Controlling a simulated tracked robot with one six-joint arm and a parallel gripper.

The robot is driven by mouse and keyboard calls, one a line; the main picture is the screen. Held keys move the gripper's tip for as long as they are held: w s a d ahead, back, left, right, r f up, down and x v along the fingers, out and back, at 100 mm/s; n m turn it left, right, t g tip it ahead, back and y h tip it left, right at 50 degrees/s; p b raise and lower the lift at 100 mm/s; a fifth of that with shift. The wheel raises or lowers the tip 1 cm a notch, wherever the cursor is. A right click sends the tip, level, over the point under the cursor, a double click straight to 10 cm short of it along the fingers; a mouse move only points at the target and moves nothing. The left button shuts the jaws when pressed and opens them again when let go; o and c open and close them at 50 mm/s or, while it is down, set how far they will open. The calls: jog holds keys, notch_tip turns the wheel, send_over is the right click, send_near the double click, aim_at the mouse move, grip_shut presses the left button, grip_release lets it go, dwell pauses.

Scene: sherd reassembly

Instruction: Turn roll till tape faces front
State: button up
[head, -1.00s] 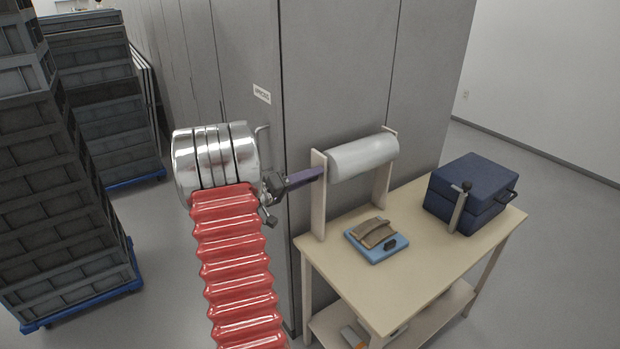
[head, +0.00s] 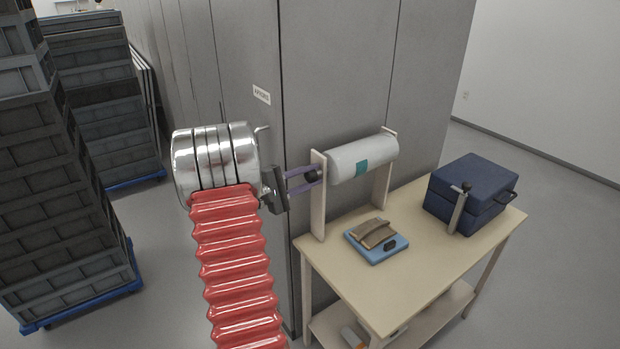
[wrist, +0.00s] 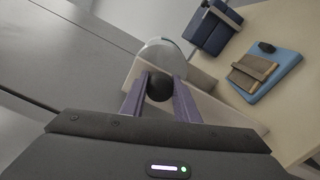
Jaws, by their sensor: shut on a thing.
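The white roll (head: 350,160) lies level between two pale upright posts on the table. A teal tape patch (head: 362,168) shows on the roll's front side, low and near its middle. A dark round knob (head: 311,177) sits at the roll's left end, outside the left post (head: 318,205). My gripper (head: 308,179) is shut on the knob, with one purple finger on each side of it. In the wrist view the dark knob (wrist: 159,87) is between the purple fingertips, and part of the roll (wrist: 163,52) shows beyond the post.
A blue scale (head: 376,245) with brown sherds on it lies on the table (head: 335,262) in front of the roll. A dark blue box (head: 470,195) with a lever stands at the table's right. Tall grey cabinets (head: 340,75) rise behind. Dark crates (head: 60,180) are stacked at left.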

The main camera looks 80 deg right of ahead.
jog(key=n, duration=0.5)
jog(key=shift+w+f, duration=0.15)
dwell(0.4)
jog(key=o, duration=1)
jog(key=shift+o, duration=0.2)
jog(key=v, duration=1.3)
jog(key=shift+w+a, duration=0.25)
jog(key=shift+a, duration=0.05)
